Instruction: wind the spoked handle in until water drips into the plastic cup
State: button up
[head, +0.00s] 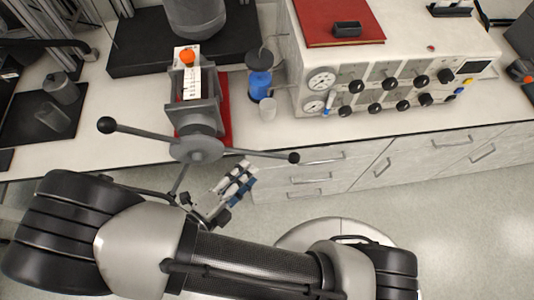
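The spoked handle (197,149) has a grey hub on the front of a grey press-like device. One spoke points left to a black ball, one points right to a black ball, and one runs down towards my arm, where its end is hidden. A small clear plastic cup (268,109) stands on the bench right of the device, just below a blue cylinder. I cannot make out water in it. My gripper (238,184) is below and right of the hub, near the lower spoke and under the right one. Whether it is open or touches a spoke is unclear.
A white control box (400,60) with gauges and black knobs stands right of the cup, with a red book (337,20) on top. A dark tray (38,125) with grey containers is at the left. Drawers (310,178) line the bench front.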

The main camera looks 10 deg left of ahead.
aim_at(267, 154)
jog(key=b+x, duration=0.1)
jog(key=x, duration=0.8)
jog(key=shift+w+d+f, duration=0.1)
jog(key=shift+w+d, duration=0.15)
jog(key=shift+c, duration=0.2)
grip_shut()
